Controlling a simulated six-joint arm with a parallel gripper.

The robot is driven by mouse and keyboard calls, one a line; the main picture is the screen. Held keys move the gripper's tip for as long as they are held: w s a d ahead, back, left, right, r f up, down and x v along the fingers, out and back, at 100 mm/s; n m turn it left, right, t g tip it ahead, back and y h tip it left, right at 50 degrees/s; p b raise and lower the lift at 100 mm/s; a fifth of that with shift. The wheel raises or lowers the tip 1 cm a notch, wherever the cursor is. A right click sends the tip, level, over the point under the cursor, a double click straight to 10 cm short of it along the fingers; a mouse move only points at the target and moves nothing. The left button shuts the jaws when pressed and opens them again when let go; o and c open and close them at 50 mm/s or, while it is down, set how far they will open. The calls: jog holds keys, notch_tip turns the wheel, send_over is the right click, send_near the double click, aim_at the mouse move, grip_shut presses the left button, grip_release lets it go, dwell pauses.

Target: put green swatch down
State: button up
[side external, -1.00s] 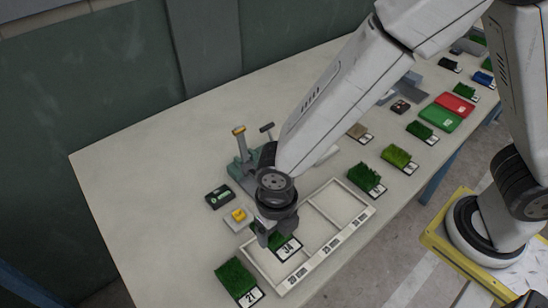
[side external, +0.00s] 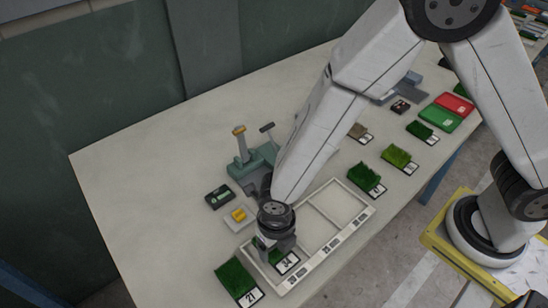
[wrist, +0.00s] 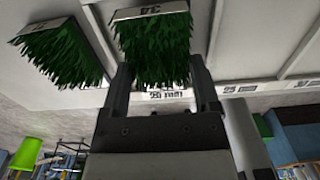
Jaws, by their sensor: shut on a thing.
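The green swatch (side external: 287,263) is a patch of grass on a white card marked 34. My gripper (side external: 272,249) is shut on it, over the left end of the white divided tray (side external: 317,259). In the wrist view the green swatch (wrist: 152,50) sits between the two fingertips of my gripper (wrist: 158,82). The fingers and wrist hide part of it in the side view. I cannot tell whether its card touches the tray floor.
Another grass swatch (side external: 238,279), marked 21, lies just left of the tray. A yellow piece on a white base (side external: 239,215), a dark box (side external: 219,196) and a green press-like device (side external: 250,160) stand behind. More swatches (side external: 366,178) line the right side. The tray's right compartments are empty.

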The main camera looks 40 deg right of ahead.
jog(key=shift+f, duration=0.45)
jog(key=shift+f, duration=0.15)
jog(key=o, duration=1.1)
jog(key=shift+o, duration=0.2)
notch_tip(320, 180, up, 12)
jog(key=shift+r, duration=0.2)
dwell(0.4)
